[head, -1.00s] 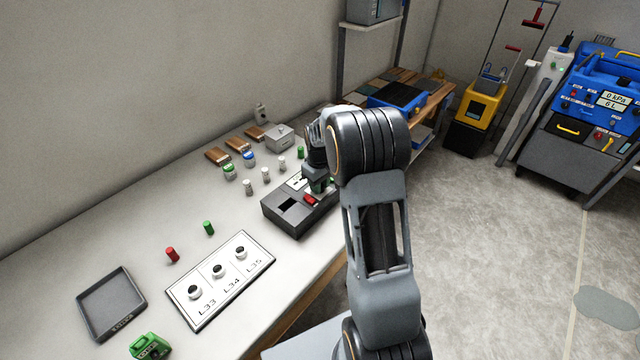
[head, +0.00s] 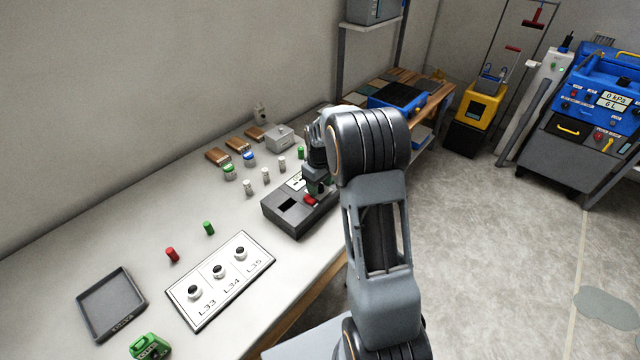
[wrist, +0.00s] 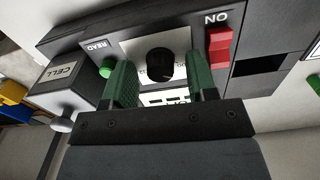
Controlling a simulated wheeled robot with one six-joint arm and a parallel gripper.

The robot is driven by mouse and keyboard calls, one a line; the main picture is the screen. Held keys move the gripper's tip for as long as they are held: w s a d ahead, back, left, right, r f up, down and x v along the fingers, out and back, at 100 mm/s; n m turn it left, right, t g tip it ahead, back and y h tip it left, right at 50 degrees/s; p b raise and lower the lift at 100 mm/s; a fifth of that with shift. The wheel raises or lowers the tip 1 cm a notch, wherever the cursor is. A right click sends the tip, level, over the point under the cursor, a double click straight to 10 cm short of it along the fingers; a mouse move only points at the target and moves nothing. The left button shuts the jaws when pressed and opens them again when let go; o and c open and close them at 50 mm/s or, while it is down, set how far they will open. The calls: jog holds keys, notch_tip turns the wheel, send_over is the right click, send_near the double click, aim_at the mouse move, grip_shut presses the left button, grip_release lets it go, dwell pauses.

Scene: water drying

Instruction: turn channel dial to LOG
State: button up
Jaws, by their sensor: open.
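The channel dial (wrist: 160,64) is a round black knob on a white plate of the dark grey instrument box (head: 290,222). In the wrist view my gripper (wrist: 162,80) is open, with one green finger on each side of the dial and a gap between each finger and the knob. The dial's pointer and most of its labels, LOG included, cannot be read. In the head view my gripper (head: 318,188) is over the box, and the dial is hidden behind it.
The box also carries a red ON switch (wrist: 219,45), a green READ button (wrist: 106,68) and a dark slot (wrist: 258,66). A grey CELL block (wrist: 68,78) is beside it. White cylinders, coloured caps and the L33–L35 board (head: 222,279) stand on the bench.

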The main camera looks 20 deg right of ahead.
aim_at(321, 197)
notch_tip(321, 197, up, 14)
dwell(0.6)
jog(key=shift+f, duration=0.1)
dwell(0.4)
jog(key=s+a+r+m+t+p, duration=0.1)
jog(key=s+a, duration=0.4)
jog(key=s, duration=0.6)
jog(key=s+a+r+m+t+p, duration=0.2)
jog(key=s+a, duration=0.3)
jog(key=s, duration=0.6)
jog(key=shift+s+a+r+m+t+p, duration=0.15)
jog(key=shift+a+r+m+t+p, duration=0.15)
jog(key=shift+r+m+p, duration=0.15)
